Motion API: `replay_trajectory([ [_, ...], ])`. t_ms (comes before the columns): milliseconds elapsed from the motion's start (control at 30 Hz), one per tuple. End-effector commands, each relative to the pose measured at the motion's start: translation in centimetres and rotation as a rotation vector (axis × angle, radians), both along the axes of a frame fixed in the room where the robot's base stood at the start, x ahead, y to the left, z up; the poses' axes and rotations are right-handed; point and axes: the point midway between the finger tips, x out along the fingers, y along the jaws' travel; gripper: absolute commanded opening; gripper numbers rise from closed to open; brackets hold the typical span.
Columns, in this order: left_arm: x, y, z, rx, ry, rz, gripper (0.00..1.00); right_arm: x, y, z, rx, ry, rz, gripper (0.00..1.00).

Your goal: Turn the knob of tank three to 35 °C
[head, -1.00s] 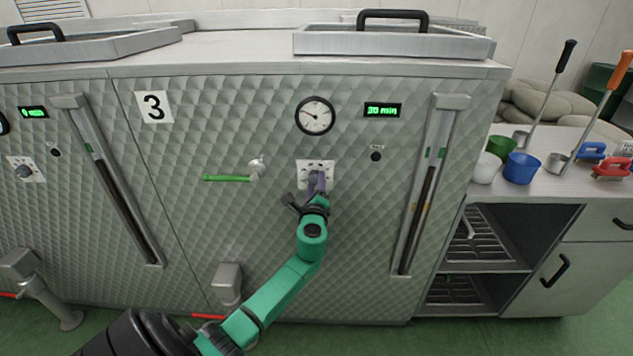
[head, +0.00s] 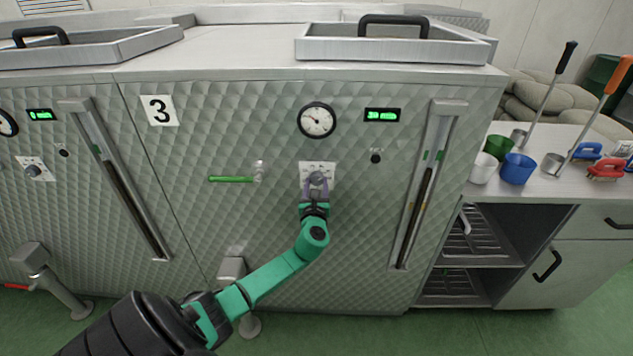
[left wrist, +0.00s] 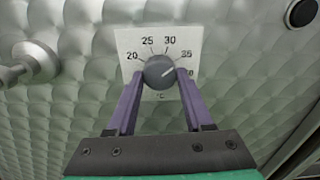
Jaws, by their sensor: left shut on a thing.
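Tank three is the quilted metal tank with the "3" sign (head: 160,110). Its grey round knob (left wrist: 160,72) sits on a white dial plate (left wrist: 127,42) marked 20, 25, 30, 35 and a last label partly hidden by a finger. The pale line on the knob seems to point right, near or just below the 35; its exact reading is hard to tell. My left gripper (left wrist: 160,76) is shut on the knob, a purple finger on either side. In the head view the plate (head: 317,168) shows above my left gripper (head: 317,188). My right gripper is not in view.
A green-handled valve (head: 232,179) sticks out left of the knob. A round gauge (head: 317,120) and a green display (head: 382,115) are above. A slotted vertical channel (head: 420,190) is at the right. Cups and brushes stand on the counter (head: 560,190).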

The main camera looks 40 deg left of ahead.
Motion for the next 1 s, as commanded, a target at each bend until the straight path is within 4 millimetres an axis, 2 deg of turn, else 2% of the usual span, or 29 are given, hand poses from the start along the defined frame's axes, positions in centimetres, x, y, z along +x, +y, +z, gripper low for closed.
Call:
replay_trajectory([
  [33, 0.10, 0.29, 0.95, 0.027, 0.003, 0.006, 0.00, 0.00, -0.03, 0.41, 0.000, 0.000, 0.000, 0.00],
  [333, 0.11, 0.29, 0.79, 0.101, 0.060, 0.006, 0.00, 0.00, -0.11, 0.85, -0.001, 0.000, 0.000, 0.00],
  [767, 0.10, 0.28, 0.72, 0.109, 0.067, 0.006, 0.00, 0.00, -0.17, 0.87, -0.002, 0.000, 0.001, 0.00],
  [800, 0.10, 0.28, 0.72, 0.109, 0.067, 0.006, 0.55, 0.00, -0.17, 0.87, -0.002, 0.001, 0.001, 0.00],
  [867, 0.10, 0.25, 0.67, 0.108, 0.068, 0.005, 0.78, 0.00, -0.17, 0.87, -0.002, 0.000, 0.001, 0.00],
  [900, 0.10, 0.22, 0.58, 0.108, 0.068, 0.005, 0.81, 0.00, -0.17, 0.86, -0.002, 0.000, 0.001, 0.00],
  [1000, 0.06, 0.15, 0.41, 0.107, 0.071, 0.003, 0.81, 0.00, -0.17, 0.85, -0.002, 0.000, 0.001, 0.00],
])
